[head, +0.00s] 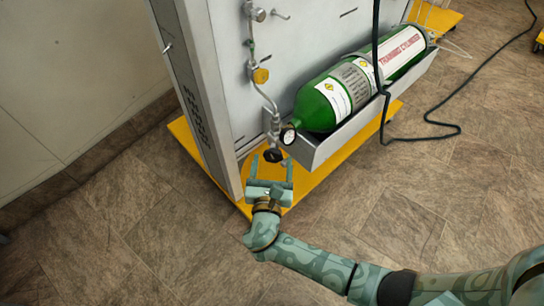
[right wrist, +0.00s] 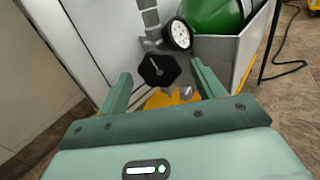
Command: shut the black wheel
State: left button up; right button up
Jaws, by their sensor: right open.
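The black wheel (head: 273,155) is a small dark knob low on the piping at the cabinet's front, beside the pressure gauge. In the right wrist view the black wheel (right wrist: 159,69) faces me, with a pale mark on its face. My right gripper (head: 271,160) is open, and its fingers (right wrist: 160,83) stand on either side of the wheel in the picture. I see no finger touching the wheel, but the exact depth between them is hard to tell. My left gripper is not in view.
A round gauge (head: 288,136) sits close to the wheel. A green cylinder (head: 318,108) lies in a grey tray (head: 345,132) to the right. A yellow base (head: 335,161) lies below, and a black cable (head: 383,110) hangs at right.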

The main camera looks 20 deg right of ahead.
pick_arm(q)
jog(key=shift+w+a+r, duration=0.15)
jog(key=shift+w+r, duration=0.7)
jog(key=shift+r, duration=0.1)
pick_arm(e)
jog(key=shift+x, duration=1.25)
jog(key=c, duration=1)
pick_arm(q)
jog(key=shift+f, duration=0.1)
pick_arm(e)
jog(key=m+b, duration=0.1)
jog(key=m, duration=0.1)
jog(key=shift+f+m, duration=0.15)
jog(key=shift+m, duration=0.45)
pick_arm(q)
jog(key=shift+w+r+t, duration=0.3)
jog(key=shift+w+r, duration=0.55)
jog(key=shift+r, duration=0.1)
pick_arm(e)
jog(key=o, duration=1)
